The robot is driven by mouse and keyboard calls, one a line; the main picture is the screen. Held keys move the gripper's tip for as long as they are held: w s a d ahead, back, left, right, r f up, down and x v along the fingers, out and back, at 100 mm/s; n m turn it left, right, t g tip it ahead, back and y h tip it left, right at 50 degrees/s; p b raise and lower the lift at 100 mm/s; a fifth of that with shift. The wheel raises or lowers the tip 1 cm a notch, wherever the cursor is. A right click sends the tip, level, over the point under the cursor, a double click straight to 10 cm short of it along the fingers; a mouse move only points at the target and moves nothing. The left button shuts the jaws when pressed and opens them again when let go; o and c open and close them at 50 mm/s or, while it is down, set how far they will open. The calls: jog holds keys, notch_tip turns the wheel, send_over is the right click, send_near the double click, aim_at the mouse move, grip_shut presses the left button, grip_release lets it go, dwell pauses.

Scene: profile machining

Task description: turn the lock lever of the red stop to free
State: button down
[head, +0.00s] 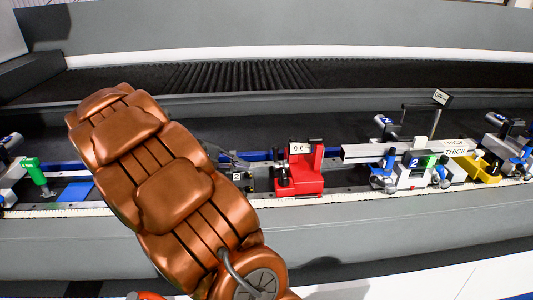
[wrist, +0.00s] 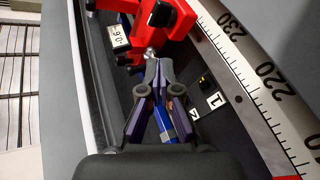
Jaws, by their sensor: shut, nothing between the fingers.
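The red stop (head: 303,172) stands on the rail right of my arm in the head view, with a white "0 6" plate (head: 299,148) on top. Contact cannot be told. In the head view my arm hides most of the gripper.
A white scale (wrist: 255,85) with black numbers runs along the rail. Small black-and-white labels (wrist: 215,100) sit beside my fingers.

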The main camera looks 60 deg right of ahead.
jog(key=w+d+f+h+b, duration=0.1)
jog(key=w+d, duration=0.2)
jog(key=w+d+f+g+h+b, duration=0.1)
jog(key=w+d+f+h, duration=0.1)
jog(key=w+d, duration=0.1)
jog(key=w+d+f+h+b, duration=0.1)
jog(key=w+d, duration=0.3)
jog(key=d, duration=0.1)
jog(key=shift+f+g, duration=0.3)
jog(key=shift+f, duration=0.1)
jog(key=x, duration=0.3)
jog(key=p+x, duration=0.1)
jog(key=x, duration=0.2)
jog(key=p+x, duration=0.1)
jog(key=x, duration=0.3)
jog(key=shift+r, duration=0.3)
jog(key=shift+s+a+r+p, duration=0.25)
jog(key=shift+s+a, duration=0.1)
jog(key=shift+a, duration=0.1)
jog(key=shift+s+a+r+p, duration=0.15)
jog(key=shift+s+a+p, duration=0.05)
jog(key=shift+s+a, duration=0.25)
jog(key=shift+s+a+r, duration=0.1)
jog(key=shift+s+a, duration=0.3)
jog(key=shift+a, duration=0.1)
jog(key=shift+a, duration=0.1)
